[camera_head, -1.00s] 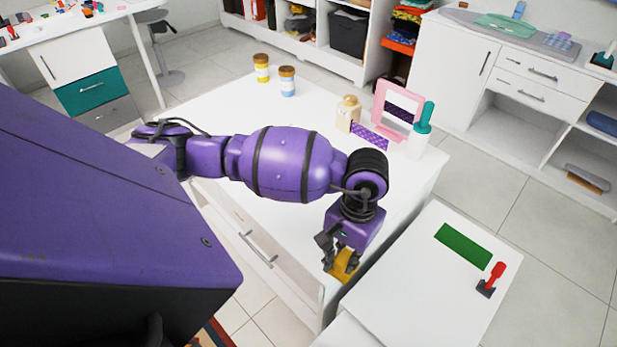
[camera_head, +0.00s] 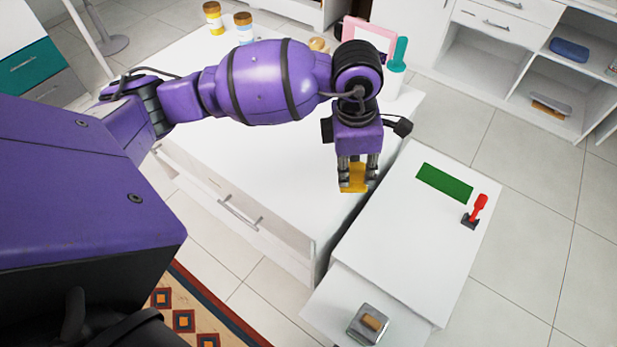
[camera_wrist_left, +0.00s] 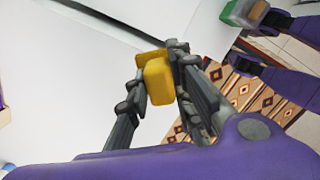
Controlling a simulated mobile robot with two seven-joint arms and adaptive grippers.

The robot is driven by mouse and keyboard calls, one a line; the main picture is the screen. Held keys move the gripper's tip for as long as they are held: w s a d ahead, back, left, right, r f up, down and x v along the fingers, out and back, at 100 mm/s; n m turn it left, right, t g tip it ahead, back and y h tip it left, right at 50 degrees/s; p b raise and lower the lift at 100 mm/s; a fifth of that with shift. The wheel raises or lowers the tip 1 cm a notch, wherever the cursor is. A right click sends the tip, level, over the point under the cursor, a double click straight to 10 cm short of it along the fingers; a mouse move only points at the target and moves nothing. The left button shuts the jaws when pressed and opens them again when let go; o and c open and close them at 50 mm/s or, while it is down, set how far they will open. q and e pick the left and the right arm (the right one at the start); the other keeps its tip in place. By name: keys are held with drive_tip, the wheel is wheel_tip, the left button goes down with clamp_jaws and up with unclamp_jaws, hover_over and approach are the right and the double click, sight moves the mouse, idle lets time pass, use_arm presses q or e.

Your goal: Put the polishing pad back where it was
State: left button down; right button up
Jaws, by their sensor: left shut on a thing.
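The polishing pad appears to be the yellow block (camera_head: 354,178) in the fingers of my left gripper (camera_head: 357,170). The gripper points down and is shut on it, near the gap between the white drawer unit and the lower white cabinet. In the left wrist view the yellow block (camera_wrist_left: 158,80) sits between the two dark fingers, partly covered by them. My right gripper is outside the head view. Purple and dark parts of mine at the right of the left wrist view seem to belong to it, but its jaws are unclear.
The lower cabinet (camera_head: 400,250) carries a green rectangle (camera_head: 445,182) and a red-handled tool (camera_head: 477,208). A clear box with a tan block (camera_head: 368,325) sits at its near end. A pink frame (camera_head: 372,33) and teal-topped bottle (camera_head: 397,58) stand on the drawer unit (camera_head: 275,150).

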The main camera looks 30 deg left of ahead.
use_arm(q)
drive_tip(key=shift+w+d+r+n, duration=0.1)
drive_tip(key=shift+w+n, duration=0.05)
drive_tip(key=shift+n, duration=0.35)
drive_tip(key=shift+w, duration=0.1)
drive_tip(key=shift+n, duration=0.3)
drive_tip(key=w+a+f, duration=0.1)
drive_tip(key=a+f, duration=0.2)
drive_tip(key=a, duration=0.1)
drive_tip(key=w+a+f, duration=0.1)
drive_tip(key=a+f, duration=0.2)
drive_tip(key=a, duration=0.2)
drive_tip(key=w+a+f+p, duration=0.1)
drive_tip(key=a+f, duration=0.2)
drive_tip(key=a, duration=0.1)
drive_tip(key=shift+a+f, duration=0.15)
drive_tip(key=shift+f, duration=0.1)
drive_tip(key=shift+w+a+f, duration=0.1)
drive_tip(key=shift+a+f, duration=0.05)
drive_tip(key=shift+f, duration=1.55)
